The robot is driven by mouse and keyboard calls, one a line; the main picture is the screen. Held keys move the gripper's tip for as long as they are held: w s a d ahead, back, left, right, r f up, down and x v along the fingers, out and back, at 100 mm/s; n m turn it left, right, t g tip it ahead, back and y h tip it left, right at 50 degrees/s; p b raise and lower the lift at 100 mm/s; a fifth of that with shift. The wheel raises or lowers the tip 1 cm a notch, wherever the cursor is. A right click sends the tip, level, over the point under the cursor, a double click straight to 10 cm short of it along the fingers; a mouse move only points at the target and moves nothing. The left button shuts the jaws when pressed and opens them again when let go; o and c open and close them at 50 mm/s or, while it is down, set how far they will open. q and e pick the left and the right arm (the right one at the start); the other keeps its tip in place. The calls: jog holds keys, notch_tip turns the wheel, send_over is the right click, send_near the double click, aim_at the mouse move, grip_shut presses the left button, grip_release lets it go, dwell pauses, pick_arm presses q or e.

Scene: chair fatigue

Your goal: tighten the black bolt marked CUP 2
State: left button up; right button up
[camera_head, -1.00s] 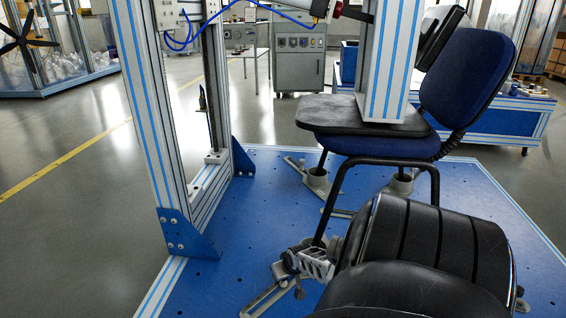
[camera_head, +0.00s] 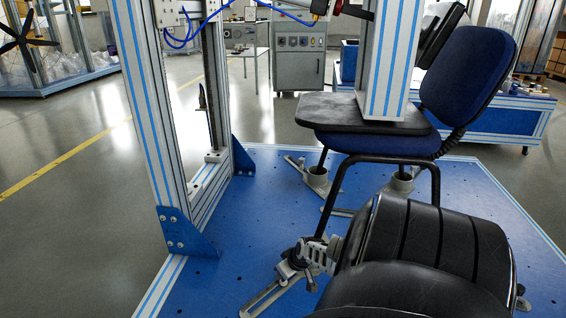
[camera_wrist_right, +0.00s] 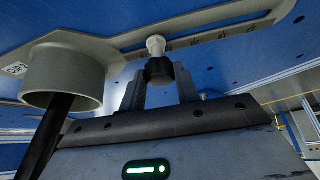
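A black bolt (camera_wrist_right: 159,71) on a pale post stands in the right wrist view, over a slotted grey clamp bar. My right gripper (camera_wrist_right: 160,86) has one finger on each side of the bolt, close against it, and looks shut on it. In the head view my right gripper (camera_head: 315,256) is low at the front chair leg, beside the clamp bar (camera_head: 266,298); the bolt is hard to make out there. A grey cup (camera_wrist_right: 66,76) with a marker tag holds a black chair leg, left of the bolt. My left gripper is out of view.
The blue chair (camera_head: 466,80) stands on a blue platform (camera_head: 225,270), under an aluminium frame post (camera_head: 392,60). Another frame upright (camera_head: 140,90) stands at left. The chair leg (camera_head: 328,208) runs right beside my gripper. Other cups (camera_head: 402,184) stand behind.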

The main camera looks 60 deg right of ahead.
jog(key=shift+r+m+p, duration=0.2)
jog(key=shift+m+p, duration=0.2)
jog(key=shift+p, duration=0.2)
jog(key=shift+a+m+g+h+p, duration=0.1)
jog(key=shift+m+g+h+p, duration=0.2)
jog(key=shift+m+h+p, duration=0.3)
jog(key=shift+w+m+p, duration=0.1)
jog(key=shift+m+p, duration=0.3)
jog(key=shift+m, duration=0.3)
jog(key=shift+f+m+g+h, duration=0.2)
jog(key=shift+m+g+h, duration=0.1)
jog(key=o, duration=1)
